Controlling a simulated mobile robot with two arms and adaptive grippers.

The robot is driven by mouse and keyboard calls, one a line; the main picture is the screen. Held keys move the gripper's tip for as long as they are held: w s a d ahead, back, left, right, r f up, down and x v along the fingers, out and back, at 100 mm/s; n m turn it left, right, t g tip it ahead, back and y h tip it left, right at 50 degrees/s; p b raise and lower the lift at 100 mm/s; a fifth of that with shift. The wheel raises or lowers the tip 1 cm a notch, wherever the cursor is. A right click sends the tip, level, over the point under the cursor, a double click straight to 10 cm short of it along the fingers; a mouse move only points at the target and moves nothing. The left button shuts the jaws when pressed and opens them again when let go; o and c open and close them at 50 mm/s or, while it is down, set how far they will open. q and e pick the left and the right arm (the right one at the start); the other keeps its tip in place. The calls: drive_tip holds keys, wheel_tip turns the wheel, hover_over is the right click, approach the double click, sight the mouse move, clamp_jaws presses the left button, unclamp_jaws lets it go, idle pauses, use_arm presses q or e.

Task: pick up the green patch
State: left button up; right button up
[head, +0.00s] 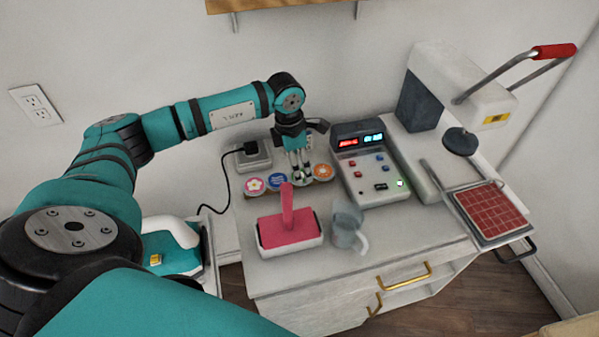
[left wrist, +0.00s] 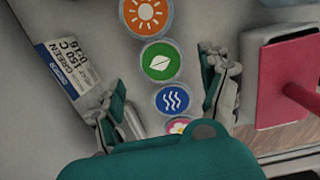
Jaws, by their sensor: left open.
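The green patch (left wrist: 160,62) is a round disc with a white leaf, in a row of patches. In the left wrist view it lies between the orange sun patch (left wrist: 146,14) and the blue wave patch (left wrist: 173,100). My left gripper (left wrist: 162,86) is open, with one finger on each side of the row and nothing held. In the head view my left gripper (head: 301,173) points down over the row and mostly hides the green patch. I cannot tell its exact height above the patch. My right gripper is not in view.
A pink flower patch (head: 254,185) ends the row. A pink-handled block (head: 290,238) and a glass mug (head: 347,228) stand in front. A control box (head: 368,160) and heat press (head: 455,100) with a red-grid plate (head: 492,210) are right. A label card (left wrist: 70,68) lies beside the row.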

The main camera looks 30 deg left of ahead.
use_arm(q)
drive_tip(key=f, duration=0.2)
drive_tip(key=shift+w+d+f, duration=0.1)
drive_tip(key=shift+d+f, duration=0.2)
drive_tip(key=shift+f, duration=0.1)
drive_tip(key=shift+f, duration=0.2)
drive_tip(key=shift+a+f, duration=0.1)
idle(0.4)
drive_tip(key=c, duration=0.8)
